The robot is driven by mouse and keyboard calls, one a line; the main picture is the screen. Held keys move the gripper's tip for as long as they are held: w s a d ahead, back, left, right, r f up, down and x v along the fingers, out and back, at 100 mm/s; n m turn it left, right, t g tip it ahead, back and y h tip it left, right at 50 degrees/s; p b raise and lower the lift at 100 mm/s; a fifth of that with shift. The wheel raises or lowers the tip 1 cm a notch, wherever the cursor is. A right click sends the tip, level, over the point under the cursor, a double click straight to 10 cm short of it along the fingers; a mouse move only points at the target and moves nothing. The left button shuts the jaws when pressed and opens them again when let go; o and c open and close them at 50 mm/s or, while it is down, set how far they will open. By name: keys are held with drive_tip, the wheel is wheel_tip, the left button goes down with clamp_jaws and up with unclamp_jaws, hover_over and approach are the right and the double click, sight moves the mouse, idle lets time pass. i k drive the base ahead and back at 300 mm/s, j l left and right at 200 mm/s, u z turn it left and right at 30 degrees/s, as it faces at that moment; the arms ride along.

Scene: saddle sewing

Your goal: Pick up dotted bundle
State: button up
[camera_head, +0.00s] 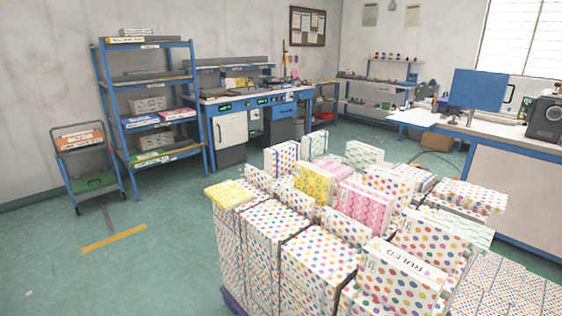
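Several white bundles with multicoloured dots stand packed on a low purple base (232,301) in the front middle. One large dotted bundle (318,257) stands at the front of the stack. A dotted bundle with a blue strap (281,158) stands at the back left of the stack. I cannot tell which dotted bundle the task means. My gripper is not in view.
A yellow patterned bundle (313,181) and a pink one (364,205) stand among the dotted ones. A blue shelf rack (190,105) and a small cart (88,183) stand at the left. A workbench (520,185) is at the right. The green floor (165,250) at left is mostly clear.

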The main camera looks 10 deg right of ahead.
sight(280, 159)
drive_tip(key=i+j, duration=0.3)
drive_tip(key=i+j+u, duration=0.15)
drive_tip(key=i+j, duration=0.15)
drive_tip(key=i, duration=0.25)
